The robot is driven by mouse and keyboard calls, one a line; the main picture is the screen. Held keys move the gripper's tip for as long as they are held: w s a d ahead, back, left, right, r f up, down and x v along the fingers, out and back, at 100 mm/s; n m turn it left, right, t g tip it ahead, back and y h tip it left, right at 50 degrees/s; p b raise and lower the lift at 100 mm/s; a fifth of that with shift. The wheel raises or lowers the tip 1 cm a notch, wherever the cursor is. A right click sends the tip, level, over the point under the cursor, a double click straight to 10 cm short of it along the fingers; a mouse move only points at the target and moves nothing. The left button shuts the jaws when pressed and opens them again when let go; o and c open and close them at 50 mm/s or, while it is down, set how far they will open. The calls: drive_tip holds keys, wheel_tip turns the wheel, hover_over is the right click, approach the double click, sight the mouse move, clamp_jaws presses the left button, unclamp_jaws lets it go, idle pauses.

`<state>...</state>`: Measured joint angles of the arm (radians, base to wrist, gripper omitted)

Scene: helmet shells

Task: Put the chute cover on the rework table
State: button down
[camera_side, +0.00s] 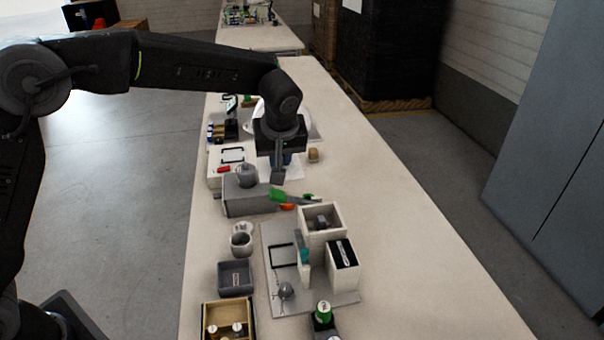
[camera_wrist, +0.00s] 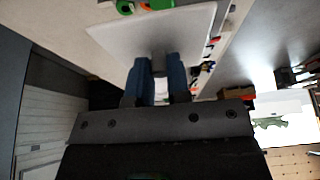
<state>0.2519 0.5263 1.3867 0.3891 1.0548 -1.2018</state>
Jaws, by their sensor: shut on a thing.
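My gripper (camera_side: 278,160) is over the far half of a long pale table (camera_side: 385,190), pointing down. In the wrist view its two blue fingers (camera_wrist: 160,72) are shut on a flat light-grey plate (camera_wrist: 140,32), which looks like the chute cover. The plate spreads out beyond the fingertips. I cannot tell which surface is the rework table; a second table (camera_side: 260,38) stands farther back.
A grey box (camera_side: 245,200) stands just in front of the gripper, with green-handled tools (camera_side: 280,196) beside it. Nearer are a grey base plate (camera_side: 325,300) with boxes, a dark tray (camera_side: 235,278) and a wooden box (camera_side: 228,309). The table's right side is clear.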

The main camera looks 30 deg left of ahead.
drive_tip(key=shift+s+a+r, duration=0.25)
drive_tip(key=shift+a+r, duration=0.2)
drive_tip(key=shift+a, duration=0.3)
drive_tip(key=s+d+f, duration=0.4)
drive_tip(key=s+f, duration=0.2)
drive_tip(key=s, duration=0.4)
drive_tip(key=s+d+f, duration=0.3)
drive_tip(key=s+f, duration=0.2)
drive_tip(key=s, duration=0.4)
drive_tip(key=s+d+f, duration=0.1)
drive_tip(key=d+f, duration=0.1)
drive_tip(key=d, duration=0.1)
drive_tip(key=d+f, duration=0.2)
drive_tip(key=d, duration=0.1)
drive_tip(key=s+d+f, duration=0.1)
drive_tip(key=d+f, duration=0.1)
drive_tip(key=d, duration=0.2)
drive_tip(key=shift+s+d+f, duration=0.1)
drive_tip(key=shift+s+f, duration=0.2)
drive_tip(key=shift+f, duration=0.05)
drive_tip(key=shift+d+f, duration=0.15)
drive_tip(key=shift+d, duration=0.1)
drive_tip(key=shift+s+d+f, duration=0.1)
drive_tip(key=shift+f, duration=1.95)
drive_tip(key=shift+f, duration=0.15)
